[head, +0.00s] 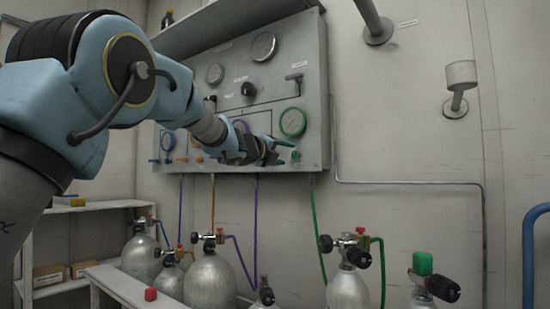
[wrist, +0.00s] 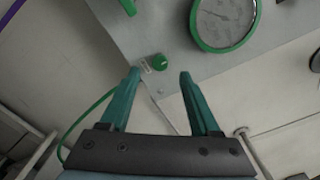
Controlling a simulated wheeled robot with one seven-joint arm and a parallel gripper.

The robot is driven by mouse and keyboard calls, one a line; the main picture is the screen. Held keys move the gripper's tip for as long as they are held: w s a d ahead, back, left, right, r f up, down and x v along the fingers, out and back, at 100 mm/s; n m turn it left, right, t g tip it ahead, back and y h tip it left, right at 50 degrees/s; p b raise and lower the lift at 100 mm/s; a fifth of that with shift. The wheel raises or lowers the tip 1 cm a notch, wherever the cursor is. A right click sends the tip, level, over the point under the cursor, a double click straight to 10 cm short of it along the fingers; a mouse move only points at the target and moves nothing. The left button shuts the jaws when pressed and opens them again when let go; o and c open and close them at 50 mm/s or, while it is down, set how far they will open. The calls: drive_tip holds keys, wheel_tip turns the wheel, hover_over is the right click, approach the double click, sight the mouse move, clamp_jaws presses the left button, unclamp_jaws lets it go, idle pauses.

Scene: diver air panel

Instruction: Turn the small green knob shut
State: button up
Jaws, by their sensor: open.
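The small green knob (wrist: 160,62) sits low on the grey panel, below the green-rimmed gauge, with a small white label beside it. In the head view the green knob (head: 296,155) shows near the panel's lower right. My gripper (wrist: 159,73) is open and empty, its two green fingers pointing at the panel. In the wrist view the knob appears just beyond the fingertips, between their lines; I cannot tell the remaining distance. In the head view my gripper (head: 281,152) is in front of the panel, just left of the knob.
The green-rimmed gauge (head: 293,122) is above the knob. The panel (head: 312,60) also carries other gauges, knobs and handles. Gas cylinders (head: 210,280) with valves and coloured hoses stand below. A white shelf (head: 95,204) is at the left, and a blue rail (head: 530,250) at the right.

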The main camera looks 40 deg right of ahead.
drive_tip(key=v, duration=0.5)
drive_tip(key=shift+a, duration=0.25)
